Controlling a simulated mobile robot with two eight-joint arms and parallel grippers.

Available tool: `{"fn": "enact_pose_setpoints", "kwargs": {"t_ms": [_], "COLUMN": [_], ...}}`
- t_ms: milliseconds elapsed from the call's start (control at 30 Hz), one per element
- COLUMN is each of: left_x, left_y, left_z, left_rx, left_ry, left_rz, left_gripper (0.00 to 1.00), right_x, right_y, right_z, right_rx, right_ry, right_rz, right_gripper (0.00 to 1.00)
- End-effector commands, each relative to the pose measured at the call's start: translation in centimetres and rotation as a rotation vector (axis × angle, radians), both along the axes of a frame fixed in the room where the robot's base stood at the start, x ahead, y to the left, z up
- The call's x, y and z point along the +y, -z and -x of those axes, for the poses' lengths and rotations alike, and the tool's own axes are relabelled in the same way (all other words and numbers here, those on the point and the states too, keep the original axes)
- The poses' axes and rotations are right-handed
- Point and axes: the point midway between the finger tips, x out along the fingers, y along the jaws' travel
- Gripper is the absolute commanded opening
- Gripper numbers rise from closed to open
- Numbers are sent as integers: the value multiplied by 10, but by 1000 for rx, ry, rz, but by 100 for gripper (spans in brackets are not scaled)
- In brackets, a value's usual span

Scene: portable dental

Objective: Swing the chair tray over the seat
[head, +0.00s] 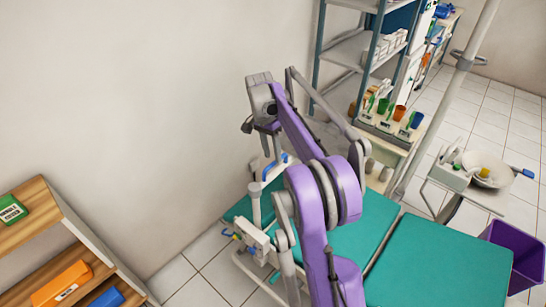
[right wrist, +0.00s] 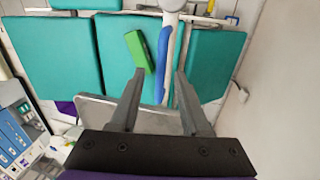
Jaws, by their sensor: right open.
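The teal dental chair (head: 440,262) lies across the lower right of the head view; its teal pads (right wrist: 110,50) fill the top of the right wrist view. A grey flat panel with a pale rim, apparently the chair tray (right wrist: 150,121), lies beyond my right gripper's base, partly hidden by the fingers. A blue handle (right wrist: 163,62) beside a white post stands between the fingertip lines; it also shows in the head view (head: 274,168). My right gripper (right wrist: 159,72) is open, its fingers on either side of the handle's line, contact unclear. My left gripper is out of view.
A green box (right wrist: 138,50) shows near the left finger. A shelf rack (head: 350,50), a small table with coloured cups (head: 400,113) and a basin (head: 490,172) stand behind. A wooden shelf (head: 50,240) is at left; a purple bin (head: 520,250) is at right.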

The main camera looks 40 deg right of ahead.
Motion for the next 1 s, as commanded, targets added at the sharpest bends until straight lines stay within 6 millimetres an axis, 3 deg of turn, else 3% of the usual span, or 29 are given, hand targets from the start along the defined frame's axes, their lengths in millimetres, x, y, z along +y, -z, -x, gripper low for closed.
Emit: {"fn": "enact_pose_setpoints", "kwargs": {"t_ms": [200,400,600,1000], "left_x": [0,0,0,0], "left_y": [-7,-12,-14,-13], "left_z": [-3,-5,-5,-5], "left_rx": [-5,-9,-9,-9], "left_ry": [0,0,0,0], "left_rz": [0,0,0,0], "left_gripper": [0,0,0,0], "right_x": [1,1,1,1], "right_y": [-47,-77,-86,-86], "right_z": [-9,-15,-16,-16], "right_rx": [-1,0,0,1], "right_ry": [0,0,0,1], "right_rz": [0,0,0,0], "right_gripper": [47,47,47,47]}}
